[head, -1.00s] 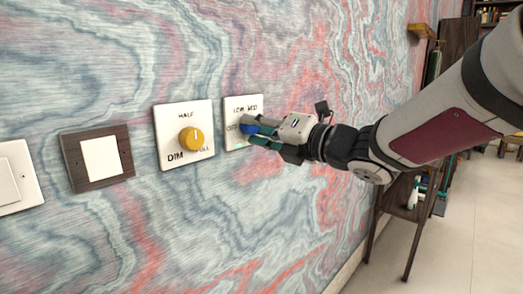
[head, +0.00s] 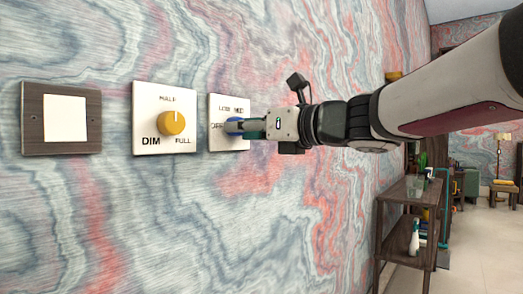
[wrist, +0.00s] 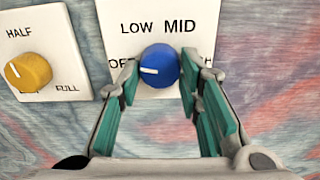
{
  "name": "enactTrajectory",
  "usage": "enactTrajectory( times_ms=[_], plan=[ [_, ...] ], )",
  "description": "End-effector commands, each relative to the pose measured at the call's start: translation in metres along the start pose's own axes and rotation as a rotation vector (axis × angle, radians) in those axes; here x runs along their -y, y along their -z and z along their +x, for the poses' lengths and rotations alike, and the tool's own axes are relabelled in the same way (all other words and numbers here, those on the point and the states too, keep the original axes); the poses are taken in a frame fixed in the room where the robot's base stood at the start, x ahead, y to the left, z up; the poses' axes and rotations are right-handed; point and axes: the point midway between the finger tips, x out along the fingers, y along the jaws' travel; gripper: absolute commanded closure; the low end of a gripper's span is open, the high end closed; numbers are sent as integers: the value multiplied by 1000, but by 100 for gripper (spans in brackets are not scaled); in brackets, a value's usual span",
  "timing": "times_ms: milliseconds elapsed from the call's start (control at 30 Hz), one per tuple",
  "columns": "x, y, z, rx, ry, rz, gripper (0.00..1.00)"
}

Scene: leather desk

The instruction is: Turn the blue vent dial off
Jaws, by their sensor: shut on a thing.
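The blue vent dial (head: 233,126) sits on a white plate (head: 229,105) on the wall, marked LOW and MID, with OFF at left. In the wrist view the blue dial (wrist: 160,62) shows a white mark pointing left, towards the partly hidden OFF label. My gripper (head: 242,127) reaches in from the right and is shut on the dial. In the wrist view its green-padded fingers (wrist: 161,80) stand on either side of the dial. The fingers hide part of OFF and of the label at right.
A yellow dial (head: 171,122) on a white plate marked HALF, DIM and FULL is just left of the blue one. A wood-framed switch (head: 64,118) is farther left. A dark shelf (head: 409,220) stands against the wall at lower right.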

Motion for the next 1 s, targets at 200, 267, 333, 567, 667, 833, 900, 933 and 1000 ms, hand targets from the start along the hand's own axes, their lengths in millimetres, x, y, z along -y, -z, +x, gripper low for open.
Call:
enactTrajectory(
  times_ms=[200, 267, 333, 567, 667, 833, 900, 933, 1000],
  plan=[
    [0, 5, 1, -4, -2, -137, 95],
    [0, 5, 1, -4, -2, -167, 95],
    [0, 4, 1, -4, -2, -193, 95],
    [1, 3, 1, -5, -2, -245, 95],
    [1, 3, 1, -5, -3, -253, 95],
    [1, 2, 1, -5, -3, -255, 95],
    [1, 2, 1, -4, -3, -255, 95],
    [1, 2, 1, -4, -3, -255, 95],
    [1, 2, 1, -4, -3, -255, 95]
  ],
)
